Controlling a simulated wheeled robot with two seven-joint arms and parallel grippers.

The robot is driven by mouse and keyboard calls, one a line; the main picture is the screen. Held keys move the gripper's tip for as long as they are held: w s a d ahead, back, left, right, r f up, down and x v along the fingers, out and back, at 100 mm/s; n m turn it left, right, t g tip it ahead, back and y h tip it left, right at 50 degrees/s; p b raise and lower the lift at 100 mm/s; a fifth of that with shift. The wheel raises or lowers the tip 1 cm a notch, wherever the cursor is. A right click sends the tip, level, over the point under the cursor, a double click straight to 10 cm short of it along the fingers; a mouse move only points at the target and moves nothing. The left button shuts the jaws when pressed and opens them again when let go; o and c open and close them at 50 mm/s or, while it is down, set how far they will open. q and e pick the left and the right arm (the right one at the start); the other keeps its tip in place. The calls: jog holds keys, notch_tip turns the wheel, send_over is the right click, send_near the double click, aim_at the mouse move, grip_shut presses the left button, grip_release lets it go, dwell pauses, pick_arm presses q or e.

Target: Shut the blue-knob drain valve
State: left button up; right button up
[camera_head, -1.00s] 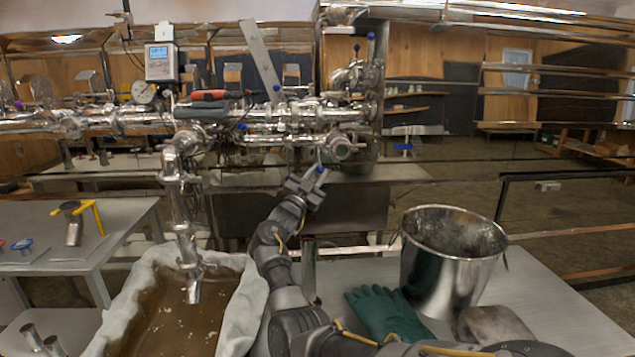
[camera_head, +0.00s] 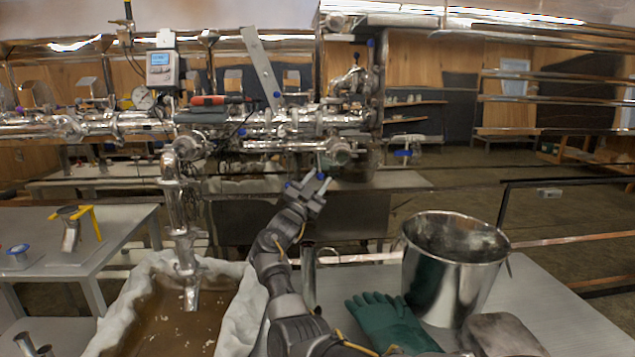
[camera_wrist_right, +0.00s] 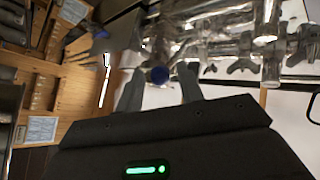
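My right gripper (camera_head: 318,178) reaches up from the bottom of the head view, just below the steel pipework (camera_head: 285,128). In the right wrist view its two fingers (camera_wrist_right: 160,88) are apart with nothing between their pads. A round blue knob (camera_wrist_right: 160,75) shows in the gap at the fingertips, seemingly a little beyond them; I cannot tell whether they touch it. In the head view a small blue spot (camera_head: 320,175) shows at the fingertips. Other blue knobs sit higher on the pipework (camera_head: 276,95) and (camera_head: 370,43). My left gripper is not in view.
A steel bucket (camera_head: 452,275) and green gloves (camera_head: 388,322) stand on the table at right. A cloth-lined trough of brown liquid (camera_head: 165,330) lies below the spout (camera_head: 191,296). A red-handled tool (camera_head: 208,100) rests on the pipes.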

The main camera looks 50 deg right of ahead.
jog(key=shift+o, duration=0.6)
jog(key=shift+f, duration=0.1)
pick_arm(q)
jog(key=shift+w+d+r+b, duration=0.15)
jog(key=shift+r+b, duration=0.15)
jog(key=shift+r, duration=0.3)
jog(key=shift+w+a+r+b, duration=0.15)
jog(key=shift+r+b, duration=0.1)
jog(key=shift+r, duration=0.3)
pick_arm(e)
jog(key=v, duration=1)
jog(key=shift+a, duration=0.35)
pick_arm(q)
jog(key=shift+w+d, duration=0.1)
pick_arm(e)
jog(key=shift+s+f, duration=0.1)
jog(key=shift+f, duration=0.05)
